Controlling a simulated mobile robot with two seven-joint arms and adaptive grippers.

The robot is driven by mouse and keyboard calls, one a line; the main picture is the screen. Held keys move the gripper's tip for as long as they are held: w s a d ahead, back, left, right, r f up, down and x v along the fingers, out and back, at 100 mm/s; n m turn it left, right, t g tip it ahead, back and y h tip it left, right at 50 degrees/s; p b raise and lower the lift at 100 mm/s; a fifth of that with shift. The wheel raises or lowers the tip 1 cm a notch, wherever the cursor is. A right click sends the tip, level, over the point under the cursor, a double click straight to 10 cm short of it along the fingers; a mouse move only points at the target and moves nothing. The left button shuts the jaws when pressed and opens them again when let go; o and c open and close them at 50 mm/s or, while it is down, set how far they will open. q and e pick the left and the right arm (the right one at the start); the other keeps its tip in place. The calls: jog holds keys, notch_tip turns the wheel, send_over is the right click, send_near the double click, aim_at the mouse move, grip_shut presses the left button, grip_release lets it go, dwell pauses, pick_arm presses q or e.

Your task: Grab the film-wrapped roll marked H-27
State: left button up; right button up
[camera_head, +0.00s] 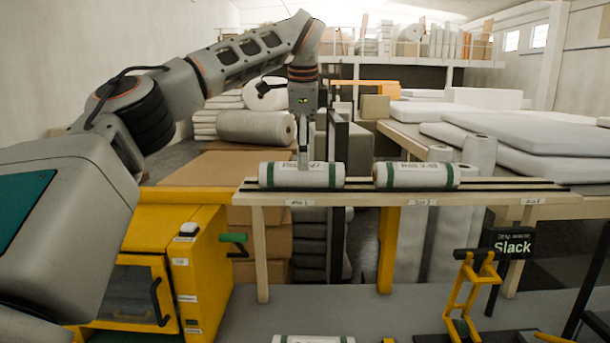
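A white film-wrapped roll (280,176) with green bands lies on its side at the left of the raised wooden rack. Its top label seems to end in 27, but it is small and partly covered. A similar roll (416,176) lies to its right; its label is too small to read surely. My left gripper (304,158) points straight down at the middle of the left roll, its fingertips overlapping the roll's upper part. I cannot tell whether the fingers touch it or how far apart they are. My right gripper is not in view.
The rack (380,197) has dark rails and small tags on its front edge. A yellow machine (205,265) stands at lower left, and a third roll (313,339) shows at the bottom edge. A "Slack" sign (512,243) and a yellow bracket (470,285) stand at right.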

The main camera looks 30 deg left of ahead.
aim_at(302, 175)
pick_arm(q)
jog(key=p+x, duration=0.1)
jog(key=x, duration=0.5)
jog(key=c, duration=1.3)
